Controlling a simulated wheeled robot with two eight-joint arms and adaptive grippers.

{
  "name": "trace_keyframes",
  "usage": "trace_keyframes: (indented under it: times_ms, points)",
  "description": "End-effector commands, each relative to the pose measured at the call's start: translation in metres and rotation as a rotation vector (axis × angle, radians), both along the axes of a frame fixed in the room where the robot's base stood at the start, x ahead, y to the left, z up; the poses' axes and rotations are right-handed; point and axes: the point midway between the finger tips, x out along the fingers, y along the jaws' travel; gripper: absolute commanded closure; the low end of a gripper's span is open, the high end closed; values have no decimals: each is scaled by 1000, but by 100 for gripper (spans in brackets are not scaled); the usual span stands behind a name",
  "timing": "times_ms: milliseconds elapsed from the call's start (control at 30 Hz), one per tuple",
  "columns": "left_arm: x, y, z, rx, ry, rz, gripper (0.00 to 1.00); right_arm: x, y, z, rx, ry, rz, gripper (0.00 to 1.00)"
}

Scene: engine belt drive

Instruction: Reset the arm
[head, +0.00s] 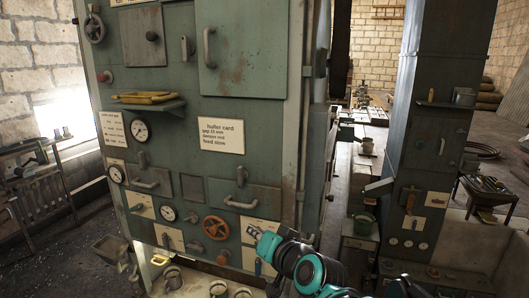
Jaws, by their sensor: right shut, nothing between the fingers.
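My right arm comes in from the bottom edge, with black and teal links. Its far end, with my right gripper (266,247), is in front of the lower right of the tall green cabinet (253,135). The gripper is small and partly hidden by its own links. It is shut with nothing in it. It overlaps a white plate (250,228) on the cabinet; I cannot tell whether it touches it. My left gripper is not in view.
The cabinet front carries gauges (139,130), a red handwheel (215,227), handles (240,203) and a yellow tool on a shelf (147,97). Metal mugs (172,277) stand at its foot. A second dark cabinet (430,130) stands to the right. A passage (345,180) lies between them.

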Motion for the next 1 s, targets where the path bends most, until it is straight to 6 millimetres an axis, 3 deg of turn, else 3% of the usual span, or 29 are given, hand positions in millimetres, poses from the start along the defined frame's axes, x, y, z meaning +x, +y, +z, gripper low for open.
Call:
trace_keyframes:
  times_ms: [33, 200, 400, 500, 600, 700, 1000]
  points:
    - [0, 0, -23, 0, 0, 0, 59, -16, -19, -44, -64, 25, -2, 100]
    - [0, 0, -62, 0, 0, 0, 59, -70, -78, -155, -283, 141, -5, 100]
    - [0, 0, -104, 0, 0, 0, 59, -137, -146, -276, -505, 301, -37, 100]
    - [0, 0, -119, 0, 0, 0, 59, -166, -173, -321, -586, 374, -55, 100]
    - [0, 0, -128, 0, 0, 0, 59, -186, -192, -350, -641, 428, -72, 100]
    - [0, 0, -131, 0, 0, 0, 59, -198, -203, -365, -671, 459, -81, 100]
    - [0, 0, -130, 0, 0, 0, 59, -202, -206, -367, -683, 470, -83, 100]
